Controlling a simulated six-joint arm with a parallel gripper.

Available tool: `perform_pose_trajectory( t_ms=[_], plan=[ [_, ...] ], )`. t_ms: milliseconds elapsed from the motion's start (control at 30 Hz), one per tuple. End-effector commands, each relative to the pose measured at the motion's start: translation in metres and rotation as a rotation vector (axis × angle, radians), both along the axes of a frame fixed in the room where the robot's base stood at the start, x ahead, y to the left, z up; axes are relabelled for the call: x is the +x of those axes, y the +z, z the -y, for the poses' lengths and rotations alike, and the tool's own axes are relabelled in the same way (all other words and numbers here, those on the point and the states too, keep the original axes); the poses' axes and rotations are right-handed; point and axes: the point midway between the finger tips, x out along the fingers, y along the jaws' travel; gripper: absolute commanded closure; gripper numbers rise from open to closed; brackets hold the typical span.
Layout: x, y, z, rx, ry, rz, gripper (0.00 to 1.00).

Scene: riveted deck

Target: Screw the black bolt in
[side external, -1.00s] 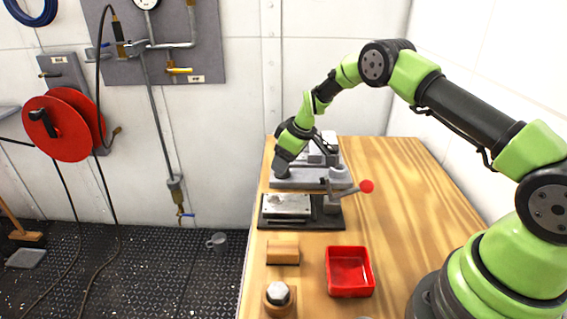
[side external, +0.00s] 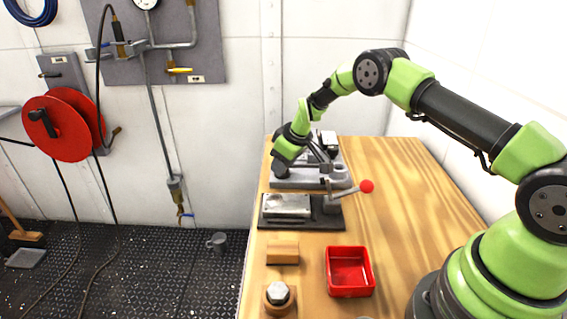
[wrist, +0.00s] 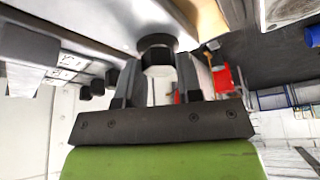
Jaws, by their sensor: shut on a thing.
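In the wrist view, my gripper (wrist: 160,82) has its two dark fingers closed on the black bolt (wrist: 157,42). The bolt shows as a black round part with a pale section between the fingers. It sits against or very near a pale metal surface; I cannot tell how deep it is. In the side view, my gripper (side external: 324,164) is at the grey metal fixture (side external: 300,182) at the far end of the wooden bench. The bolt is too small and hidden to make out there.
The bench's right side is clear.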

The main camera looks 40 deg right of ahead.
Motion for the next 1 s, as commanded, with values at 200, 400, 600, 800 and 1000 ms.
perform_pose_trajectory(
  t_ms=[200, 400, 600, 800, 1000],
  plan=[
    [0.000, 0.000, 0.000, 0.000, -0.050, 0.002, 0.91],
    [0.000, 0.000, 0.000, 0.000, -0.049, 0.003, 0.65],
    [0.000, 0.000, 0.000, 0.001, -0.048, 0.003, 0.41],
    [0.000, 0.001, 0.000, 0.001, -0.048, 0.003, 0.41],
    [-0.006, 0.019, 0.002, 0.002, -0.049, 0.005, 0.41]
  ],
)
